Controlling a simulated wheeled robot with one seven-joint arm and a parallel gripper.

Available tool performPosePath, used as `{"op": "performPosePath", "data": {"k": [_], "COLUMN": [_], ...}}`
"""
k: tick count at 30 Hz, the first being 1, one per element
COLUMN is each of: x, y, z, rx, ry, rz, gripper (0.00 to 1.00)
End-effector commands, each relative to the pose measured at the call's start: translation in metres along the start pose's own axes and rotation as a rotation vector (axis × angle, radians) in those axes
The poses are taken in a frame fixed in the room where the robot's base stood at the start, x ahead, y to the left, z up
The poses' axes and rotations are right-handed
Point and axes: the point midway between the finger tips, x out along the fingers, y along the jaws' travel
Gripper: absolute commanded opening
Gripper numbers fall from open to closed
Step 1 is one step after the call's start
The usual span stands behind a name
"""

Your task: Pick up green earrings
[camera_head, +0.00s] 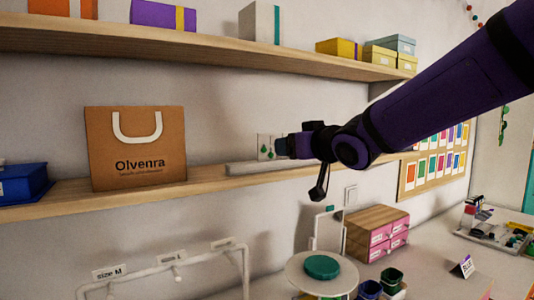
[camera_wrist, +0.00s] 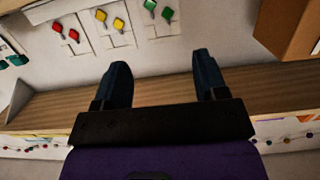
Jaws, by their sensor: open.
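The green earrings (camera_wrist: 158,10) hang as a pair on a white card at the top of the wrist view. They also show in the head view as small green drops (camera_head: 267,151) on a pale card above the shelf. My gripper (camera_wrist: 163,72) is open, its two dark fingers apart with nothing between them. The green pair is beyond the fingertips, apart from them. In the head view my gripper (camera_head: 281,147) is at the card's right side and hides part of it.
Yellow earrings (camera_wrist: 110,22) and red earrings (camera_wrist: 66,33) hang on cards left of the green pair. A pale ledge (camera_head: 250,168) lies on the wooden shelf (camera_head: 60,200). A brown paper bag (camera_head: 136,175) stands to the left. An upper shelf (camera_head: 200,54) runs above.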

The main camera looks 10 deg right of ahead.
Motion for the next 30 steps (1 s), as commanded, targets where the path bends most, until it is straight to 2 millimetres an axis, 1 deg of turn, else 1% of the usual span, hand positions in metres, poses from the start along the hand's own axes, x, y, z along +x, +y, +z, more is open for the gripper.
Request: {"op": "performPosePath", "data": {"k": [9, 17, 24, 27, 30], "x": [0.041, 0.057, 0.088, 0.098, 0.103], "y": [0.0, 0.0, -0.001, -0.001, -0.001], "z": [0.001, 0.001, 0.001, 0.0, 0.0], "rx": [0.0, 0.0, 0.001, 0.002, 0.001], "ry": [-0.002, -0.002, -0.002, -0.002, -0.001], "rz": [0.0, 0.001, 0.001, 0.001, 0.001], "gripper": [0.66, 0.66, 0.66, 0.66, 0.66]}}
